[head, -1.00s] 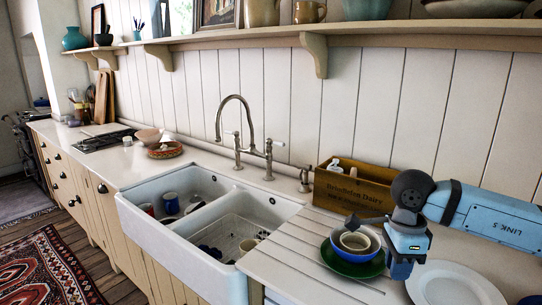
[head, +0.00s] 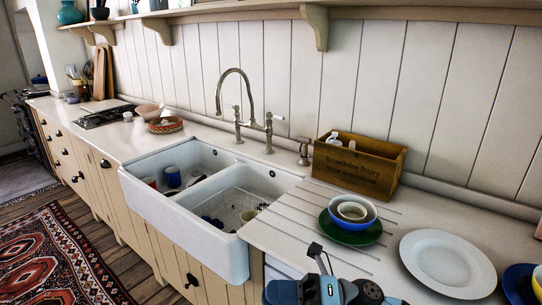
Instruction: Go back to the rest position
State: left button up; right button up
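My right gripper (head: 318,258) is at the bottom of the head view, low and near the front edge of the counter, in front of the stacked bowls and apart from them. One dark finger points up and away. I cannot make out the gap between its fingers, and no held object shows. My blue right arm lies at the bottom edge, partly cut off. My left gripper is not in view.
A green plate (head: 350,236) with a blue bowl (head: 336,212) and a smaller cream bowl (head: 352,211) sits on the counter. A white plate (head: 448,262) is at right. A wooden box (head: 357,167) stands behind. The sink (head: 205,233) with several cups is at left.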

jog(key=w+d+f+m+t+h, duration=0.1)
jog(key=d+f+m+t+h, duration=0.4)
jog(key=m+t, duration=0.65)
jog(key=w+d+f+m+t+h, duration=0.1)
jog(key=d+f+m+t+h, duration=0.5)
jog(key=m, duration=1)
jog(key=s+d+f+m+g+h, duration=0.3)
jog(key=s+d+f+m, duration=0.15)
jog(key=s+f, duration=0.4)
jog(key=s+d+f+m+g+h, duration=0.3)
jog(key=s+f+m, duration=0.3)
jog(key=f, duration=0.6)
pick_arm(q)
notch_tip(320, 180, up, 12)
jog(key=p, duration=1.3)
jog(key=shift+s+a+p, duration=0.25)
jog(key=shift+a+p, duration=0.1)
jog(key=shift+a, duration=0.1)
pick_arm(e)
notch_tip(320, 180, up, 12)
jog(key=shift+t, duration=0.45)
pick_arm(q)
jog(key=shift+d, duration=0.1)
pick_arm(e)
jog(key=shift+d, duration=0.2)
